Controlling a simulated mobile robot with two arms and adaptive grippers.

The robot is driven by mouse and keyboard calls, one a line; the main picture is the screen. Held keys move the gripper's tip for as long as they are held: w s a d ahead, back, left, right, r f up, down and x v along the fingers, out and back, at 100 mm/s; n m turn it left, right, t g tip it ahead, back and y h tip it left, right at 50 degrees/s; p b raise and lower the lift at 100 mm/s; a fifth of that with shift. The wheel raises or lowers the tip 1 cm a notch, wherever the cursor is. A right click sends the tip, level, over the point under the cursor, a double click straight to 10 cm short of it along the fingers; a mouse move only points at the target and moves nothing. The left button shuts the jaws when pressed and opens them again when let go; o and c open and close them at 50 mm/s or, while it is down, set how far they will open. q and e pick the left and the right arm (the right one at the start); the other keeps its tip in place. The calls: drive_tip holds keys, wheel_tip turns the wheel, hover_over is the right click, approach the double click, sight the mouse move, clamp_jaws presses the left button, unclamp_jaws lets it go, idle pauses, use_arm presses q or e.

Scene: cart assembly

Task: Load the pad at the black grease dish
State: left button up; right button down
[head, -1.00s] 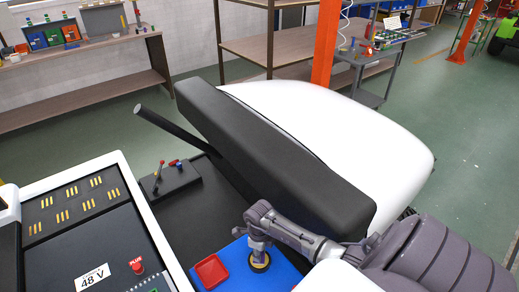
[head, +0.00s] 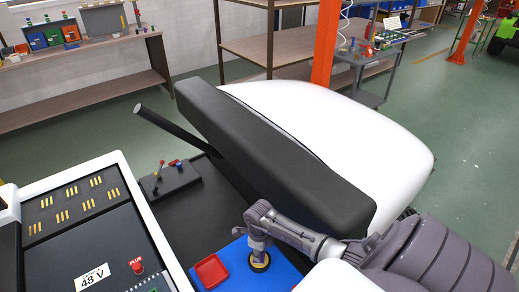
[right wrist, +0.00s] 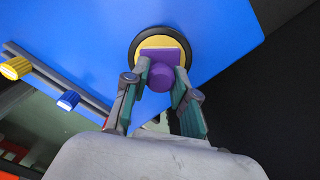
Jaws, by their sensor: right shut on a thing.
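The black grease dish (head: 260,267) sits on a blue board; in the right wrist view it is a round black rim (right wrist: 134,52) around yellow grease. A purple pad (right wrist: 160,54) with a round purple knob is over the dish's middle. I cannot tell whether its underside touches the grease. My right gripper (head: 259,249) points down over the dish. In the right wrist view its fingers (right wrist: 160,80) are closed on either side of the pad's knob. In the head view the gripper hides the pad. My left gripper is not in view.
A red square dish (head: 211,272) is left of the black dish on the blue board (head: 235,252). A black lever box (head: 175,182), the dark seat back (head: 275,155) and the 48 V panel (head: 95,235) surround it. Yellow and blue knobs (right wrist: 15,68) show in the right wrist view.

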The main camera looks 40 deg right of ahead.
drive_tip(key=shift+s, duration=0.1)
wheel_tip(320, 180, up, 2)
drive_tip(key=shift+r+p, duration=0.1)
drive_tip(key=shift+p, duration=0.95)
wheel_tip(320, 180, up, 2)
drive_tip(key=shift+r+p, duration=0.1)
drive_tip(key=shift+p, duration=0.7)
drive_tip(key=shift+d+r+p, duration=0.1)
drive_tip(key=shift+r+p, duration=1.05)
drive_tip(key=shift+r, duration=0.15)
